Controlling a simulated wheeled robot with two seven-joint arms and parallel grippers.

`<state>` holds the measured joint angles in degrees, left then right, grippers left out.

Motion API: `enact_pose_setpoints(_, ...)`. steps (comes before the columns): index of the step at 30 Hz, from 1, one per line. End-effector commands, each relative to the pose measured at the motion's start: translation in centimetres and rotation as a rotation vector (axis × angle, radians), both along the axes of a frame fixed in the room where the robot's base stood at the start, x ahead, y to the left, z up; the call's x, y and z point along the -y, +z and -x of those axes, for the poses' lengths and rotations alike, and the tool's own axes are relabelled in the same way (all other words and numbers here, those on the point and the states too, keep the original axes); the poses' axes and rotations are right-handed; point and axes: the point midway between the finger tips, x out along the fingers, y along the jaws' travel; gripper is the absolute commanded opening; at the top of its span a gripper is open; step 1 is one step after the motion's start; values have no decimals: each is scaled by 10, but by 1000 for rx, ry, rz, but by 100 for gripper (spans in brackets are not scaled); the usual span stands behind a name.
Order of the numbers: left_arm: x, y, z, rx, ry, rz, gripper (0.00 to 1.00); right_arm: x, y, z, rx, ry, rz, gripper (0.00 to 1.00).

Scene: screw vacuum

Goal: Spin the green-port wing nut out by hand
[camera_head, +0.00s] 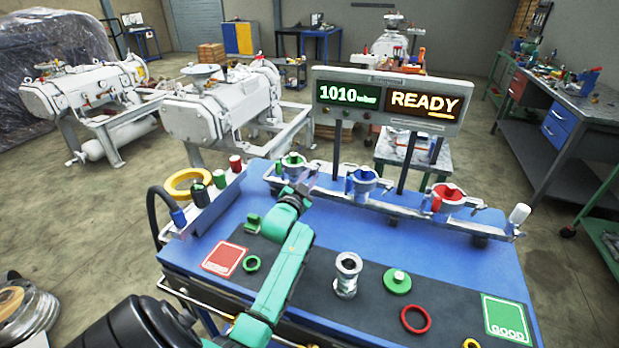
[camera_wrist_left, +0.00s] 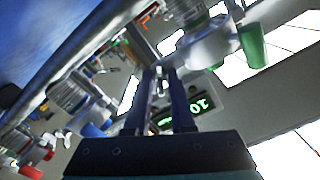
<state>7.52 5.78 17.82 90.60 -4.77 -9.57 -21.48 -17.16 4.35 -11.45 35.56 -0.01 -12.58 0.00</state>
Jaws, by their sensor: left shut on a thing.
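The green port (camera_head: 291,162) is the leftmost of the ports on the rail at the back of the blue bench. My left gripper (camera_head: 304,186) is at the right side of this port, where its wing nut sits. In the left wrist view the two dark fingers (camera_wrist_left: 160,78) are close together, with their tips at a small metal piece beside the pale clamp (camera_wrist_left: 205,45). I take that piece to be the wing nut; the fingers mostly hide it. A green part (camera_wrist_left: 252,46) hangs beside the clamp. My right gripper is not in view.
The blue port (camera_head: 362,182) and red port (camera_head: 446,198) stand further right on the rail. A display (camera_head: 388,100) above reads 1010 and READY.

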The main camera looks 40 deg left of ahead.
Motion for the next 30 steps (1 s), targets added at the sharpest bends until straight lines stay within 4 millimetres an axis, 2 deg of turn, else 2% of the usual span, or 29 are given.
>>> enact_pose_setpoints(11, 1, 2, 0, 56, 0, 166, 0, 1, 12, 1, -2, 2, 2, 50)
enact_pose_setpoints(30, 0, 2, 0, 251, 1, 726, 0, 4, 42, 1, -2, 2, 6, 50)
